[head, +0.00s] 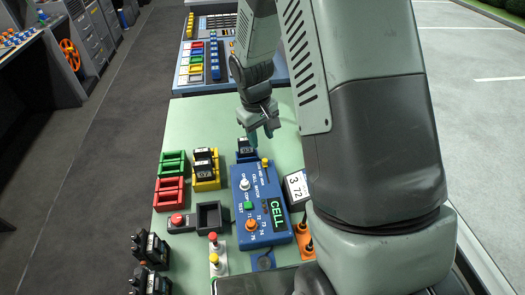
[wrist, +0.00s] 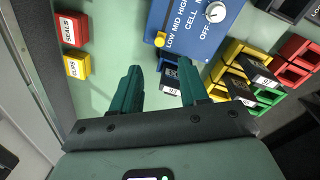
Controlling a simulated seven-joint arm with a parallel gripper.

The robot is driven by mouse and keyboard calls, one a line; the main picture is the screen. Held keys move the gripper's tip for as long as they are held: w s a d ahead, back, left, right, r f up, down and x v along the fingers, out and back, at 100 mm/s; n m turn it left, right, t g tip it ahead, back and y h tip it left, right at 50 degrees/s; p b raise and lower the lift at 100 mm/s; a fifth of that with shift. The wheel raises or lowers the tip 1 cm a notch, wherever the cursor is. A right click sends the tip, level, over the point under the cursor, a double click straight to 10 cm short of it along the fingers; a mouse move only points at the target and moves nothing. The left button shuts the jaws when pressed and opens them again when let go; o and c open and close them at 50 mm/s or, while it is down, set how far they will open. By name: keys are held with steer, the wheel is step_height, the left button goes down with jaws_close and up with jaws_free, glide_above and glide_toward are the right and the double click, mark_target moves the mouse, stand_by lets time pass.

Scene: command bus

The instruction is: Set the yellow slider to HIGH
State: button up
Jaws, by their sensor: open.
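The blue cell motor box (head: 248,190) stands on the pale green table in the head view. Its yellow slider (head: 265,162) is a small knob near the far edge. In the wrist view the yellow slider (wrist: 160,40) sits beside the word LOW, with MID and HIGH farther up the blue box (wrist: 195,25). My gripper (head: 262,133) is open and empty, above the table just beyond the box's far edge. In the wrist view the open fingers of my gripper (wrist: 158,70) lie below the slider, with no contact seen. The slider's track is hard to make out.
A blue holder with a black block (head: 245,150) stands close to the box's far end, almost under my gripper. A yellow holder (head: 207,180), a red bin (head: 170,191) and a green bin (head: 173,163) stand left. A display reading 3.72 (head: 297,187) stands right.

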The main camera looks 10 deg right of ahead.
mark_target(265, 160)
steer(key=f, duration=0.6)
steer(key=d+f, duration=0.1)
steer(key=f, duration=0.3)
steer(key=shift+w, duration=0.2)
jaws_close()
